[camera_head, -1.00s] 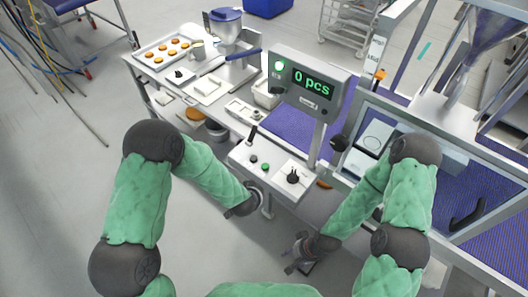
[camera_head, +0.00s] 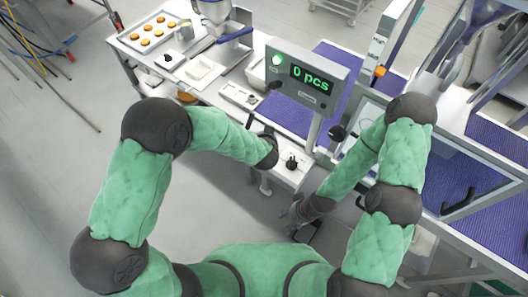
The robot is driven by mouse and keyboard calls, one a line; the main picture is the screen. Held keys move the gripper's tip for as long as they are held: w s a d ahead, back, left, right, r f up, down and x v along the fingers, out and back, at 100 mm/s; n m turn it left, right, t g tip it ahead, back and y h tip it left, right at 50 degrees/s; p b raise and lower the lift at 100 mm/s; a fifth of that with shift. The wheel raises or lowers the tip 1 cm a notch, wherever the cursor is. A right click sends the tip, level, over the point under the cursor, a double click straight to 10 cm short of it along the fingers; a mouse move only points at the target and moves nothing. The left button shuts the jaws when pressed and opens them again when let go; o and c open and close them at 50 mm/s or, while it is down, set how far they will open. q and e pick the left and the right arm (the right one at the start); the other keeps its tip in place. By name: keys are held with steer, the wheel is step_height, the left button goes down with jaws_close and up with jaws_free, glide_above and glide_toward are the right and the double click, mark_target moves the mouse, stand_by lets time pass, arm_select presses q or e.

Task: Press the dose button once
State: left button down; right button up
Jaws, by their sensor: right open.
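The control panel (camera_head: 297,168) is a pale sloping box below the grey display box (camera_head: 330,68), which reads "0 pcs" and has a lit green lamp (camera_head: 278,59). A black knob (camera_head: 291,163) shows on the panel. My left forearm and dark wrist (camera_head: 267,150) cover the panel's left part, so no panel button shows. My left gripper's fingers are hidden beyond that wrist. My right gripper (camera_head: 296,214) is open and empty, low in front of the panel and apart from it.
A tray (camera_head: 133,43) with several round orange-brown pieces lies on the bench at the upper left. A pale dish (camera_head: 203,70) and a blue-handled hopper (camera_head: 214,12) are near it. A clear guard (camera_head: 462,150) stands over a purple belt (camera_head: 495,143) at the right.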

arm_select(q)
steer(key=shift+f, duration=0.15)
step_height(320, 180, down, 7)
steer(key=b, duration=0.8)
steer(key=shift+f, duration=0.8)
stand_by(0.6)
steer(key=shift+f, duration=0.4)
